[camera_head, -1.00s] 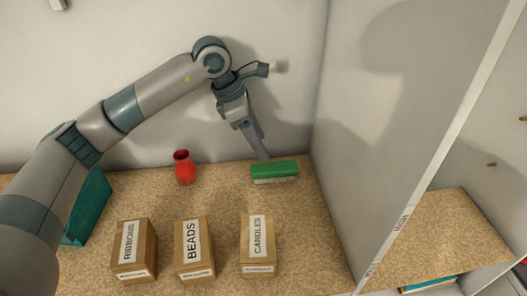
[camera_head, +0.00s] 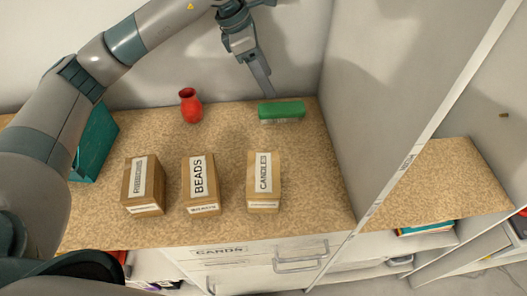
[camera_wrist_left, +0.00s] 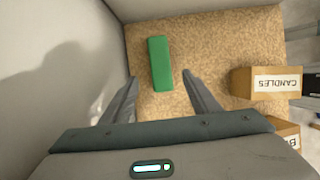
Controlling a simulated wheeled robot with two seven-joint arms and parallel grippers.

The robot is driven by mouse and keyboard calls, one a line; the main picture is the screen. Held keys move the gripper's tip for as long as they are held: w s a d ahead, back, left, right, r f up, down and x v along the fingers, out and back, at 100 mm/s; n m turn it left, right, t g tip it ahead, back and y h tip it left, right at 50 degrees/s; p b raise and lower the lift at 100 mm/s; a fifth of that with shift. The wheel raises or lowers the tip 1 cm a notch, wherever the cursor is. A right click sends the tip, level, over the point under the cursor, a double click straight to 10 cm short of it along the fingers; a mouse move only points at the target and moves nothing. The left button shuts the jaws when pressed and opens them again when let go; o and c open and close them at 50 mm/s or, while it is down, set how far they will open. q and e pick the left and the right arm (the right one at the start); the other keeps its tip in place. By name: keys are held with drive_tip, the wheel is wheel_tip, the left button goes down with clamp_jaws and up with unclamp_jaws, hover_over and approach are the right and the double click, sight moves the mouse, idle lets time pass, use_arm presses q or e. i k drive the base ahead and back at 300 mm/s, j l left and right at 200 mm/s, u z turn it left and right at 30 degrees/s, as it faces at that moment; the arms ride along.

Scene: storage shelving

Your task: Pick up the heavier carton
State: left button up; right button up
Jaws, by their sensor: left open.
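Three brown cartons stand in a row on the speckled shelf board: ribbons carton (camera_head: 144,186) at left, beads carton (camera_head: 200,185) in the middle, candles carton (camera_head: 263,182) at right. Each has a white name label and a smaller front label too small to read. The candles carton (camera_wrist_left: 266,83) shows at right in the left wrist view, with part of the beads carton (camera_wrist_left: 286,133) below it. My left gripper (camera_head: 267,96) is open and empty, pointing down behind the cartons, near a green box. My right gripper is out of view.
The green box (camera_head: 282,111) lies behind the candles carton; it also shows in the left wrist view (camera_wrist_left: 160,62). A red vase (camera_head: 190,106) stands behind the beads carton. A teal box (camera_head: 95,145) is at left. A tall white panel (camera_head: 375,90) bounds the right side.

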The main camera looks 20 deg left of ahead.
sight(262, 183)
drive_tip(key=l+u, duration=0.1)
drive_tip(key=l, duration=0.35)
drive_tip(key=k+l+u, duration=0.1)
drive_tip(key=l, duration=0.35)
drive_tip(key=k+l+u, duration=0.1)
drive_tip(key=l, duration=0.35)
